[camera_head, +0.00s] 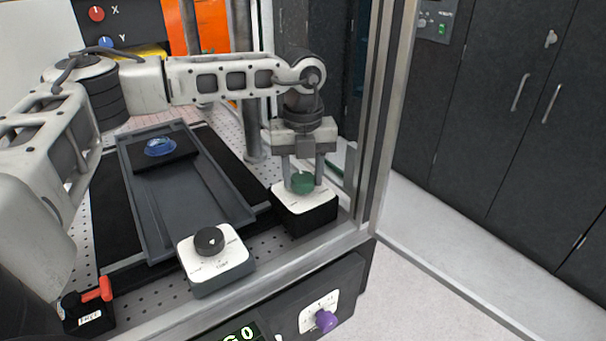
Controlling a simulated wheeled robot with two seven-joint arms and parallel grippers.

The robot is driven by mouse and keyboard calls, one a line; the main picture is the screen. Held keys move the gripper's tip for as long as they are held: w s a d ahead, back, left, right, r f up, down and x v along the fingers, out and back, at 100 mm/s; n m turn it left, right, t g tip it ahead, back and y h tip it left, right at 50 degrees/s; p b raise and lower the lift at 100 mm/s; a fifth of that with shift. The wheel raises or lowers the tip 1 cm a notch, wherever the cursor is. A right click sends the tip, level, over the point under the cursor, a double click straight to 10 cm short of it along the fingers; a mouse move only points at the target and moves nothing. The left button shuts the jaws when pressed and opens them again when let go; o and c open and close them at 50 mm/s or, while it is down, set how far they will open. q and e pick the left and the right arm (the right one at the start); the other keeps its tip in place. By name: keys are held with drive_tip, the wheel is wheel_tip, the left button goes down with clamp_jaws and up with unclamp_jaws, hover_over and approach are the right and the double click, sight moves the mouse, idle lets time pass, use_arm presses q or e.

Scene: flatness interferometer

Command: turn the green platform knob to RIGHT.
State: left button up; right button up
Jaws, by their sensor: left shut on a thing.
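The green platform knob (302,183) sits on top of a small box with a white face (307,203) and black sides, near the right corner of the bench. My left gripper (303,181) reaches down over it from above, its two fingers on either side of the knob and shut on it. The fingers and palm hide part of the knob. The knob's pointer and the labels on the white face are too small or covered to read. My right gripper is not in view.
A black knob (208,241) on a white-faced box stands nearer the front. A red-handled switch (97,291) is at front left, a purple knob (326,320) on the front panel. A grey rail platform (181,215) carries a blue disc (160,146). A metal frame post (379,120) rises close right of my gripper.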

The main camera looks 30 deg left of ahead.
use_arm(q)
drive_tip(key=m+b, duration=0.1)
drive_tip(key=m, duration=0.3)
drive_tip(key=shift+f+m, duration=0.1)
drive_tip(key=shift+m, duration=0.2)
drive_tip(key=m, duration=0.2)
drive_tip(key=shift+m, duration=0.4)
drive_tip(key=m+b, duration=0.1)
drive_tip(key=m, duration=0.1)
drive_tip(key=shift+m, duration=0.3)
drive_tip(key=m, duration=0.3)
drive_tip(key=shift+a+m, duration=0.1)
drive_tip(key=shift+m, duration=0.3)
drive_tip(key=m, duration=0.3)
drive_tip(key=shift+b, duration=0.3)
drive_tip(key=shift+m, duration=1.7)
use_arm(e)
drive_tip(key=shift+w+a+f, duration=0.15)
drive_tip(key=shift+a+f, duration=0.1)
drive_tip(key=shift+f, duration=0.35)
use_arm(q)
drive_tip(key=o, duration=1)
